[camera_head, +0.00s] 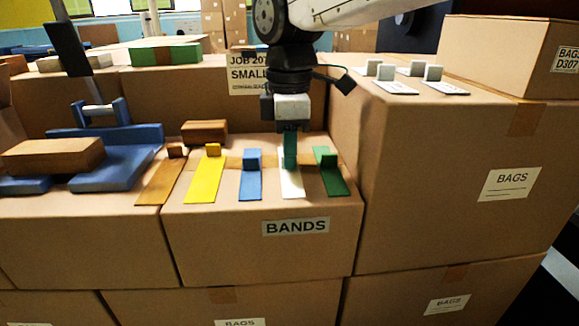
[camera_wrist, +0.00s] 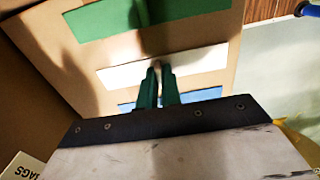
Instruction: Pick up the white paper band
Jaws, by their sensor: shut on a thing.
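The white paper band (camera_head: 292,183) lies flat on the box labelled BANDS, between the blue band (camera_head: 250,180) and the green band (camera_head: 330,176). My gripper (camera_head: 290,160) points down over its far part, and its green fingers are shut on the white band's raised tab, which they mostly hide. In the wrist view the white band (camera_wrist: 120,74) runs across behind my fingertips (camera_wrist: 157,72). The green band (camera_wrist: 110,18) is above it there, and the blue band (camera_wrist: 208,94) is below.
The taller BAGS box (camera_head: 420,150) stands close on the right. A blue tool with a brown block (camera_head: 50,155) is at the left.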

